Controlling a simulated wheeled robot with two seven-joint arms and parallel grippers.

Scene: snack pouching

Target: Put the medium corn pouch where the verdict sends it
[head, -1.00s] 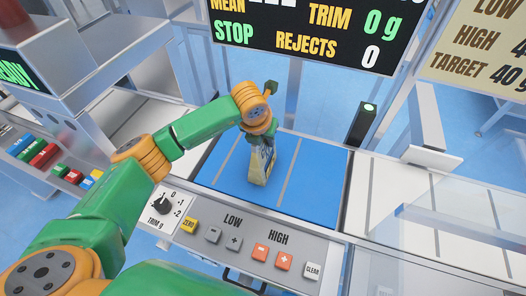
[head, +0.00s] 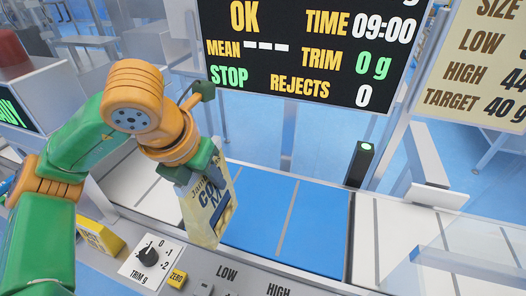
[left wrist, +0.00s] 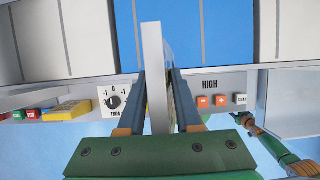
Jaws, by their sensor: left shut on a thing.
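My left gripper (head: 190,170) is shut on the top of the corn pouch (head: 212,212), a pale pouch with dark blue lettering and yellow kernels. The pouch hangs in front of the left part of the blue weighing belt (head: 265,225). In the left wrist view the pouch (left wrist: 155,70) stands edge-on between the two fingers. The verdict screen (head: 300,45) reads OK, STOP, TRIM 0 g and REJECTS 0. Part of my right arm (left wrist: 275,145) shows at the lower right of the left wrist view; its gripper end is too small to read.
A control panel with a trim dial (head: 148,255) and a yellow ZERO button (head: 177,278) runs along the front. A dark post with a green light (head: 360,163) stands behind the belt. White belt sections (head: 395,235) lie to the right, beside a clear panel. A size board (head: 485,65) hangs at upper right.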

